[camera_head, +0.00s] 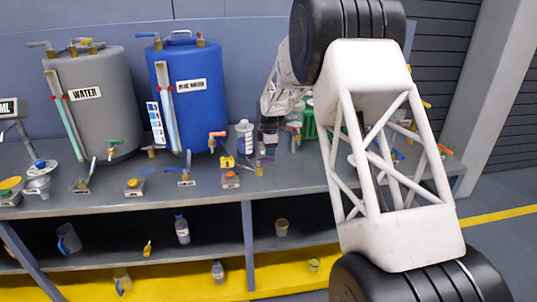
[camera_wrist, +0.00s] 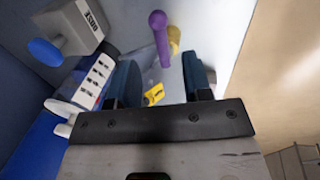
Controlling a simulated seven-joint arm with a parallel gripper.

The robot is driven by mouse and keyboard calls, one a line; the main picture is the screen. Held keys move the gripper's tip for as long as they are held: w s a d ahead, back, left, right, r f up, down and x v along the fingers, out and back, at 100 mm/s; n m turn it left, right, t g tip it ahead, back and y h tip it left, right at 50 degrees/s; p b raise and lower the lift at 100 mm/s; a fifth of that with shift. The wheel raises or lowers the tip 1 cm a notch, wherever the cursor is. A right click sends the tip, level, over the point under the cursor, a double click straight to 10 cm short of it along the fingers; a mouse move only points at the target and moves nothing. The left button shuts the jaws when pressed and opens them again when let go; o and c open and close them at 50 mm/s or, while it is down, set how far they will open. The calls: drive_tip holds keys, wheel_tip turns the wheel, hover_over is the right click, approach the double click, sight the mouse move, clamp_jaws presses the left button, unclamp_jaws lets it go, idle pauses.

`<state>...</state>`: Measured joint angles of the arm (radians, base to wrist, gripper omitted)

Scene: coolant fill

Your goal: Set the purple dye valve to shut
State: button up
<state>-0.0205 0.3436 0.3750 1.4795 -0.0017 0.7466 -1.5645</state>
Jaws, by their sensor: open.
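The purple dye valve shows in the wrist view as a purple lever (camera_wrist: 159,38) with a rounded end, beside a brass-yellow body (camera_wrist: 174,40). The lever lies just beyond my fingertips, roughly in line with the gap between them; I cannot tell whether it touches a finger. In the head view a small bit of purple (camera_head: 262,149) shows below my gripper (camera_head: 270,137); most of the valve is hard to make out there. My gripper (camera_wrist: 159,62) is open, with its two dark blue fingers apart and nothing held between them.
A blue tank (camera_head: 202,110) and a grey WATER tank (camera_head: 108,120) stand left of my gripper on the bench (camera_head: 300,180). A green object (camera_head: 309,122) stands to the right.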

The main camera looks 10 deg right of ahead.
drive_tip(key=shift+s+r, duration=0.25)
drive_tip(key=shift+r, duration=0.9)
drive_tip(key=s+d+r+m, duration=0.1)
drive_tip(key=s+r+m, duration=0.2)
drive_tip(key=s+r, duration=0.5)
drive_tip(key=s+r+m, duration=0.3)
drive_tip(key=s+r, duration=0.1)
drive_tip(key=s, duration=0.8)
drive_tip(key=s+d+r+m, duration=0.1)
drive_tip(key=s+r+m, duration=0.2)
drive_tip(key=s+r, duration=0.5)
drive_tip(key=s+f+m, duration=0.2)
drive_tip(key=s+m, duration=0.2)
drive_tip(key=s, duration=1.4)
drive_tip(key=s+f+m, duration=0.2)
drive_tip(key=s+m, duration=0.3)
drive_tip(key=s, duration=1.3)
drive_tip(key=shift+d+f, duration=0.15)
drive_tip(key=shift+f, duration=0.25)
drive_tip(key=shift+c, duration=0.3)
